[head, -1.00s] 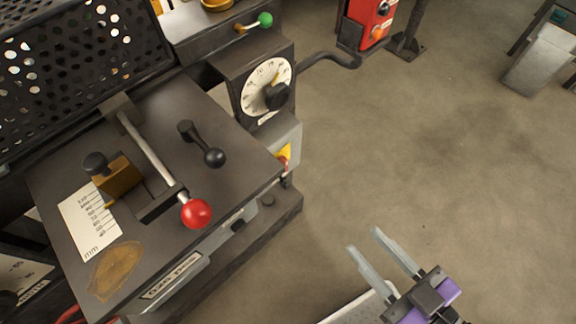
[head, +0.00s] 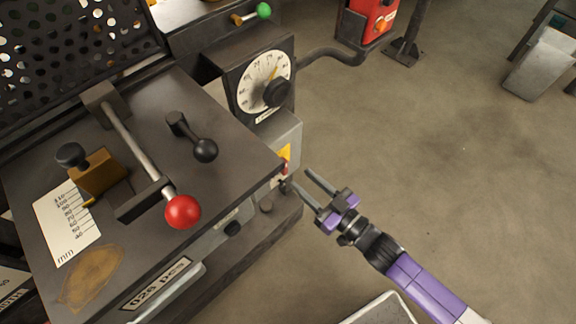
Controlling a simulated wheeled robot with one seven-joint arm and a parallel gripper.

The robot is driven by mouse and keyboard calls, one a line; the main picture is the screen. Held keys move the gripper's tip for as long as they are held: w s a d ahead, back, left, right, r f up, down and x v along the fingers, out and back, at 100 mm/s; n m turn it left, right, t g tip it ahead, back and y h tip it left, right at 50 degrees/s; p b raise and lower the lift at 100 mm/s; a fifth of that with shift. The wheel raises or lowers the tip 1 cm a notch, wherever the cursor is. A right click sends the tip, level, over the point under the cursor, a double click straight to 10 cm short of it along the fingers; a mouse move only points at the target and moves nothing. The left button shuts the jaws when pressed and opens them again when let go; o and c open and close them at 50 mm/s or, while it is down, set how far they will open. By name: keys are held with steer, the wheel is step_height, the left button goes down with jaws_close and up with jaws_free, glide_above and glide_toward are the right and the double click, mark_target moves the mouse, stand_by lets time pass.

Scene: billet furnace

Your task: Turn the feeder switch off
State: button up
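A grey box (head: 288,135) on the right side of the machine carries a yellow plate with a red part, seen edge-on, which looks like the switch (head: 285,160). Its lettering and exact setting cannot be read from this angle. My gripper (head: 299,178) is open and empty. Its two fingers point up and left toward the switch, with the tips just beside it in the picture. I cannot tell whether they touch it.
A dial with a black knob (head: 275,93) sits above the box. A red-ball lever (head: 183,211) and a black-ball lever (head: 205,150) stand on the machine top (head: 150,90). A bent pipe (head: 335,58) runs behind. Open floor lies right.

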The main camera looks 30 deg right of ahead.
steer(key=x, duration=0.6)
steer(key=shift+w, duration=0.4)
steer(key=shift+a, duration=0.15)
jaws_close()
